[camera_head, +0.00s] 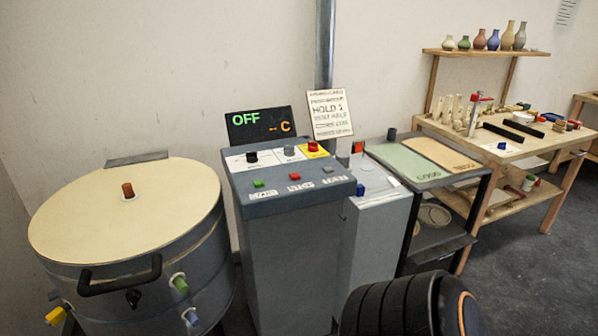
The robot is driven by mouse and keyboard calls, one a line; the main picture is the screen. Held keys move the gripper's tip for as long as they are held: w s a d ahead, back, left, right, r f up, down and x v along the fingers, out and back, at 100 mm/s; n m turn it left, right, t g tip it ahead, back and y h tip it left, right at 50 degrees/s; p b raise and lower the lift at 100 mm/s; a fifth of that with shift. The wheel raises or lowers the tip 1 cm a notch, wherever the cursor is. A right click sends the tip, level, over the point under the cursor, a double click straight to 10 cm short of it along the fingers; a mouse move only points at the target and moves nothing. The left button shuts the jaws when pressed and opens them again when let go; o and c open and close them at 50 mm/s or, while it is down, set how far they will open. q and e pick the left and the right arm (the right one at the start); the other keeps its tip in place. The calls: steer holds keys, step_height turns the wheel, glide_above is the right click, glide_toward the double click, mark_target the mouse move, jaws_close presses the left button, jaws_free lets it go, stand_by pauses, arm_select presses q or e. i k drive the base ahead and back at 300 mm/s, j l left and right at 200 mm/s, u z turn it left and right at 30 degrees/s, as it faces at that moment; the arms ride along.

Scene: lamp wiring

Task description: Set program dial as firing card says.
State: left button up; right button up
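The grey control console (283,250) stands right of the kiln. Its top carries a black knob (252,156), a pale grey knob (289,151) and a red knob (313,146) on white and yellow label plates. Which is the program dial, and where each knob points, I cannot tell. The firing card (330,114) stands behind the console; "HOLD 1" is readable, the other lines are too small to read surely. The display (259,124) reads "OFF" and "-- C". Neither of my grippers shows; a black ribbed part with an orange ring, probably mine, is at the bottom right.
Green (258,183), red (294,176) and grey (327,169) buttons line the console's front. The round kiln (125,215) with its lid down is at left. A narrow grey stand (375,230), a shelf table with green and tan mats (405,163), and a wooden workbench (535,150) lie right.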

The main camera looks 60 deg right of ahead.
mark_target(252, 157)
steer(key=z, duration=1.95)
